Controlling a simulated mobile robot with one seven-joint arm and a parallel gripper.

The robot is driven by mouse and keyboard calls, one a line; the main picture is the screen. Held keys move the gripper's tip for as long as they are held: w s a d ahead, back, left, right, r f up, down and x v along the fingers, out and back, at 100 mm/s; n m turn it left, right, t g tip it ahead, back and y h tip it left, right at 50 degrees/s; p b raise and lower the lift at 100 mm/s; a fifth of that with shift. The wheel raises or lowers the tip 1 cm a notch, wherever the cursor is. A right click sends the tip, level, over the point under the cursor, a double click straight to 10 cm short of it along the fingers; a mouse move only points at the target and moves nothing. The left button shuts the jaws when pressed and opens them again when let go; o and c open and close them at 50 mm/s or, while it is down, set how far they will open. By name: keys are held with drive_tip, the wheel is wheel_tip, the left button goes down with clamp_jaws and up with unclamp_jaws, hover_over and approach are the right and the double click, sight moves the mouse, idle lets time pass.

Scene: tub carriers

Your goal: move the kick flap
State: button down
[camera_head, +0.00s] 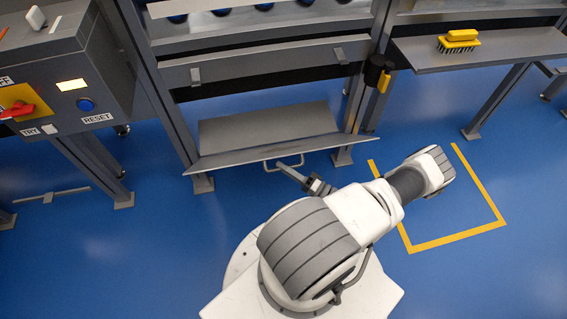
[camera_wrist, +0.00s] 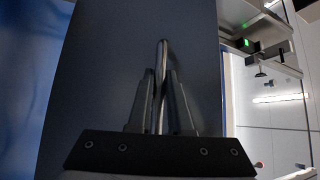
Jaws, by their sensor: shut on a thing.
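The kick flap (camera_head: 230,159) is a long grey panel low on the front of the middle station in the head view. It juts out toward me, with a thin loop handle (camera_head: 268,166) at its front edge. My gripper (camera_head: 291,171) reaches that handle from the front. In the wrist view the flap's dark face (camera_wrist: 110,60) fills the middle, and the handle bar (camera_wrist: 162,55) runs between the two fingers of my gripper (camera_wrist: 161,85). The fingers are shut on the handle. My own arm hides part of the floor in front of the flap.
A control box (camera_head: 60,80) with a red switch and blue button stands left. A side shelf (camera_head: 490,48) holds a yellow brush (camera_head: 459,40) at right. Station legs (camera_head: 202,183) flank the flap. A yellow floor outline (camera_head: 455,239) lies right; blue floor is open at left front.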

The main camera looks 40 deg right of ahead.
drive_tip(key=shift+s+f, duration=0.2)
drive_tip(key=shift+f, duration=0.35)
drive_tip(key=c, duration=0.8)
unclamp_jaws()
drive_tip(key=shift+c, duration=0.2)
drive_tip(key=shift+a+r, duration=0.1)
drive_tip(key=r+p+v, duration=0.2)
drive_tip(key=r+v, duration=0.1)
drive_tip(key=v, duration=1.1)
drive_tip(key=shift+s+f, duration=0.3)
drive_tip(key=shift+s, duration=0.35)
